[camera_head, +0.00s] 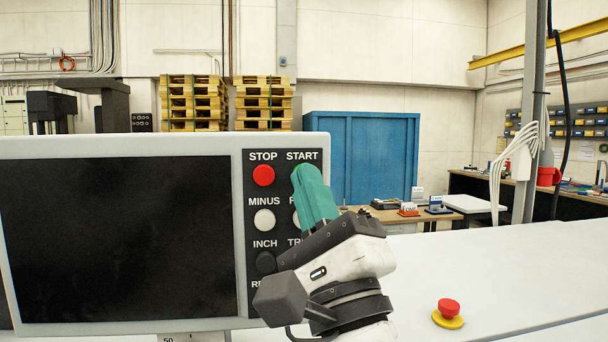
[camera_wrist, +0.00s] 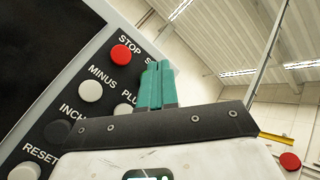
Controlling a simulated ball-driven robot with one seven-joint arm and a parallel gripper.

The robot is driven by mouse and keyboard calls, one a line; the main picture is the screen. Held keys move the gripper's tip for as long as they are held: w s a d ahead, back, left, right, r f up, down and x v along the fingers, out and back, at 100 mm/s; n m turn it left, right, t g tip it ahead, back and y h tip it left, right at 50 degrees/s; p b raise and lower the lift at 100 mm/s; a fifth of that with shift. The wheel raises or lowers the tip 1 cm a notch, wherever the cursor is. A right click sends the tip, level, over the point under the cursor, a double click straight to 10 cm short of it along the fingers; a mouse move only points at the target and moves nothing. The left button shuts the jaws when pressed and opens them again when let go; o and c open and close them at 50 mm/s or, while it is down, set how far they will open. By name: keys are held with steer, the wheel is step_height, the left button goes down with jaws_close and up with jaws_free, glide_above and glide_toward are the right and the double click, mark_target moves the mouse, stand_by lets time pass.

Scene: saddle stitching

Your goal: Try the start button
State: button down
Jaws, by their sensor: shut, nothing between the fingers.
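The control panel (camera_head: 240,225) has a black strip of labelled buttons beside its dark screen. The START label (camera_head: 302,156) shows at the top right of the strip, and its button is almost wholly hidden behind my fingertips. My gripper (camera_head: 302,170) has green fingers, shut and empty, with the tips over the START button's place. I cannot tell whether they touch it. In the wrist view the closed fingers (camera_wrist: 157,68) cover the START button's spot. The red STOP button (camera_head: 263,175) is just left of the fingertips and also shows in the wrist view (camera_wrist: 121,54).
The white MINUS button (camera_head: 264,220) and dark INCH button (camera_head: 266,262) are below STOP. My gripper hides most of the right button column. A red emergency button on a yellow base (camera_head: 448,312) stands on the white machine surface (camera_head: 500,265). A blue cabinet (camera_head: 375,160) stands behind.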

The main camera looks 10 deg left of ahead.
steer(key=shift+w, duration=0.15)
stand_by(0.6)
steer(key=shift+w+a, duration=0.1)
steer(key=shift+w, duration=0.15)
steer(key=shift+w+a+b, duration=0.15)
steer(key=shift+w+b, duration=0.15)
steer(key=shift+w, duration=0.15)
stand_by(0.8)
steer(key=shift+s, duration=0.1)
stand_by(0.3)
steer(key=shift+s+d, duration=0.25)
steer(key=shift+s, duration=0.5)
steer(key=s, duration=0.2)
steer(key=s+d, duration=0.1)
steer(key=s, duration=0.1)
steer(key=shift+s+d, duration=0.2)
steer(key=shift+s, duration=0.2)
steer(key=shift+s, duration=0.1)
stand_by(0.5)
